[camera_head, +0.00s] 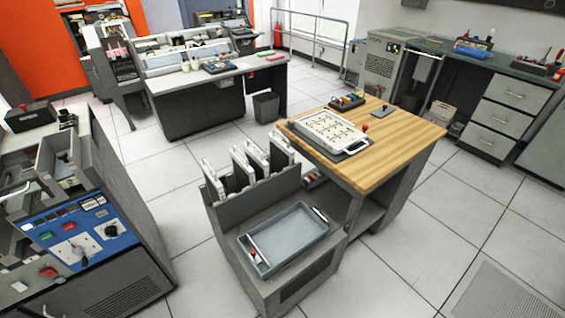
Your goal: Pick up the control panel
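A white rectangular panel (328,127) with rows of small details and handles at its ends lies flat on the wooden-topped table (400,152), near its left part. Several similar white panels (281,152) stand upright in a grey rack to the left of the table. I cannot tell which of these is the control panel. A blue panel with knobs and buttons (72,240) is built into the grey machine at the left. Neither of my grippers is in view.
A grey-blue tray (284,247) lies on the low grey unit in front of the rack. A desk with a console (200,75) stands at the back left, with a dark bin (266,107) beside it. A workbench with drawers (497,115) stands at the right. Tiled floor is open at lower right.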

